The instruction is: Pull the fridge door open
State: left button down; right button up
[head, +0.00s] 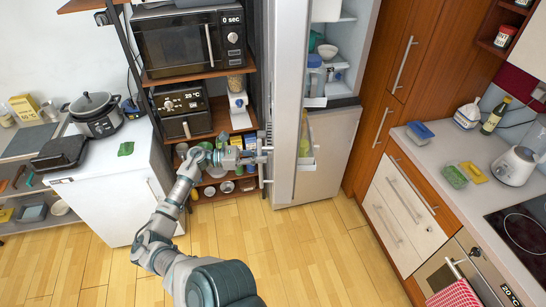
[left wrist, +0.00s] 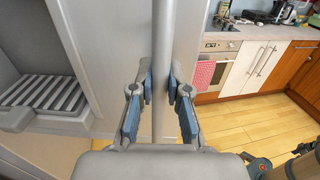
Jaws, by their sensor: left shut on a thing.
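The fridge door (head: 287,90) stands swung open, seen nearly edge-on in the head view. The fridge interior (head: 330,72) with shelves, a bowl and containers shows to its right. My left gripper (head: 264,152) is at the outer side of the door, with its fingers at the long vertical door handle. In the left wrist view, the gripper (left wrist: 160,92) is shut on the grey handle (left wrist: 160,45), one blue-padded finger on each side of the bar. The door panel (left wrist: 187,35) is behind it. My right gripper is in neither view.
A shelf rack with a microwave (head: 190,42) and oven (head: 182,108) stands left of the door, close to my gripper. A white cabinet (head: 112,195) stands further left. Counter and drawers (head: 405,210) are on the right. The wooden floor (head: 320,250) before the fridge is clear.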

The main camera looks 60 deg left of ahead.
pick_arm(q)
jog(key=shift+v, duration=0.85)
jog(key=shift+w+a+r, duration=0.1)
jog(key=shift+a, duration=0.05)
jog(key=c, duration=1.1)
grip_release()
jog(key=shift+c, duration=0.2)
jog(key=v, duration=1.2)
jog(key=shift+a+f, duration=0.1)
jog(key=shift+f, duration=0.15)
